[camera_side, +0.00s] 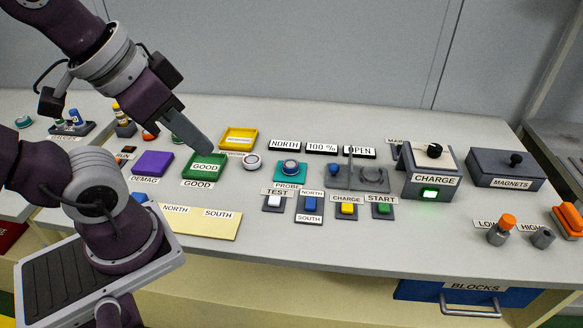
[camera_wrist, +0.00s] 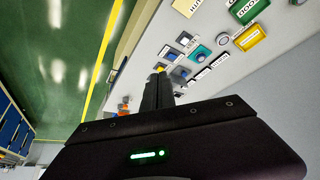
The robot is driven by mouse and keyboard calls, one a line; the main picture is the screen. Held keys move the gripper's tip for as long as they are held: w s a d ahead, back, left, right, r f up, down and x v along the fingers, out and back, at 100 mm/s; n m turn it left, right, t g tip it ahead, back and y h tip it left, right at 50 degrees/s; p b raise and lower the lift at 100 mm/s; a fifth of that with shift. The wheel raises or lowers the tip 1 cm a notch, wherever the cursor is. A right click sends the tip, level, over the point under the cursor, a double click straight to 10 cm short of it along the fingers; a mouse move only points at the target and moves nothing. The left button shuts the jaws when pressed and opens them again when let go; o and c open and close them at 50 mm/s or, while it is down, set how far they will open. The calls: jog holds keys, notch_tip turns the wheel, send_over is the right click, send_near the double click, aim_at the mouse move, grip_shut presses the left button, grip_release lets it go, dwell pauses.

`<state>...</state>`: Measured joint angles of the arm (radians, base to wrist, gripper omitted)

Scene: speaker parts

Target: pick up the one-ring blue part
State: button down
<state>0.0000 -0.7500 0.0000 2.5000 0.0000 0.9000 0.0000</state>
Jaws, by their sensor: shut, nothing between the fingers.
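Small blue parts (camera_side: 75,116) stand in a dark holder at the far left in the side view; they are too small to count rings on. A blue-topped round part (camera_side: 291,166) sits on the teal PROBE pad. Another blue thing (camera_side: 140,199) is partly hidden behind my arm. I cannot tell which is the one-ring blue part. My gripper (camera_side: 205,148) is shut and empty, with its tips over or near the back of the green GOOD tray (camera_side: 190,171). In the wrist view the shut fingers (camera_wrist: 159,78) point toward the bench, away from the blue parts in the holder.
A purple DEMAG pad (camera_side: 153,163) and a yellow tray (camera_side: 238,138) flank the green tray. A white round part (camera_side: 252,161) lies to its right. Buttons, the CHARGE box (camera_side: 430,173) and the MAGNETS box (camera_side: 506,168) fill the right. The front bench strip is mostly clear.

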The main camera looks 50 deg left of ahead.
jog(key=c, duration=2.2)
grip_release()
jog(key=c, duration=0.7)
grip_release()
jog(key=n+g, duration=0.5)
jog(key=n, duration=2)
send_over(291, 164)
jog(key=d, duration=0.1)
notch_tip(291, 164, down, 21)
jog(key=f, duration=0.3)
jog(key=f+n, duration=0.1)
jog(key=f, duration=0.2)
jog(key=a+f+n, duration=0.1)
jog(key=f, duration=0.2)
jog(key=shift+a+g, duration=0.1)
jog(key=shift+g, duration=0.2)
jog(key=shift+f, duration=0.55)
